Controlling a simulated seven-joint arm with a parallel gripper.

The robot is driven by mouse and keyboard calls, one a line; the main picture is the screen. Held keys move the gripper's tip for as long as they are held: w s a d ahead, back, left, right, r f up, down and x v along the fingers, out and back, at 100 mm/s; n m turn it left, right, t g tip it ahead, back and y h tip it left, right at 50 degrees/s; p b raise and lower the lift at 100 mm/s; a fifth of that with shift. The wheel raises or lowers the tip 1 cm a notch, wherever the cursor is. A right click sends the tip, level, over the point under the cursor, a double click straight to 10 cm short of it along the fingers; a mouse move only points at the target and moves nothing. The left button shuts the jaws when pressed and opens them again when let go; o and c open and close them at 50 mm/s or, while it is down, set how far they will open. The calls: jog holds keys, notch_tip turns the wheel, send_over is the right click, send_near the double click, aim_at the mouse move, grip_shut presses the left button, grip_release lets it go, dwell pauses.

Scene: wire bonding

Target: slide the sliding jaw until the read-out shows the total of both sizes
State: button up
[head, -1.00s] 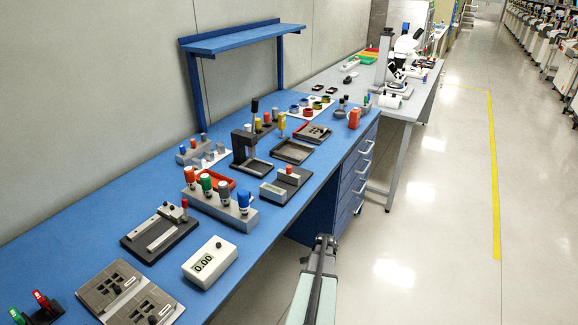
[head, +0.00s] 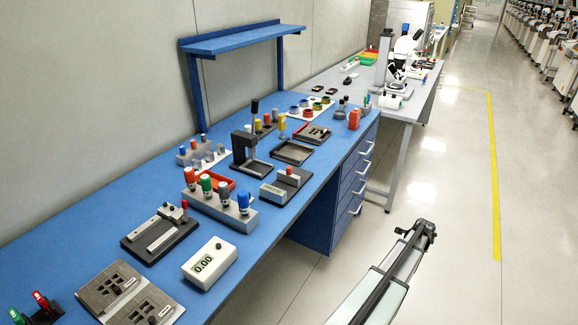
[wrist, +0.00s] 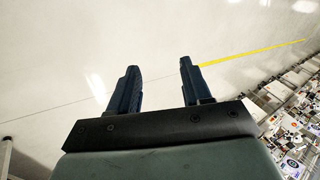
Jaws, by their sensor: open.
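A dark base (head: 133,245) with pale bars and a red-topped knob (head: 185,204) lies on the blue bench; it looks like the sliding-jaw fixture. A white read-out box (head: 210,262) beside it shows 0.00. Two grey plates (head: 112,284) with square recesses and small labels lie at the front left; the labels are too small to read. My gripper (head: 418,229) is off the bench, over the floor to the right, far from the fixture. In the wrist view my gripper (wrist: 159,66) is open and empty, with only floor between its fingers.
A grey block with several coloured knobs (head: 218,205) stands behind the fixture. A smaller red-knobbed device (head: 286,184), a dark stand (head: 243,150) and trays stand farther back. A blue shelf (head: 243,38) overhangs the back. The floor around my gripper is clear.

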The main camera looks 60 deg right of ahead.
jog(key=w+d+r+n+t+y, duration=0.1)
jog(key=w+d+r+n, duration=0.25)
jog(key=w+r, duration=1.15)
notch_tip(320, 180, up, 32)
jog(key=f+n+y, duration=0.1)
jog(key=n+y, duration=0.4)
jog(key=n, duration=0.9)
send_over(289, 167)
jog(key=shift+m, duration=0.25)
notch_tip(289, 167, down, 12)
jog(key=shift+f, duration=0.15)
jog(key=shift+c, duration=0.3)
grip_shut()
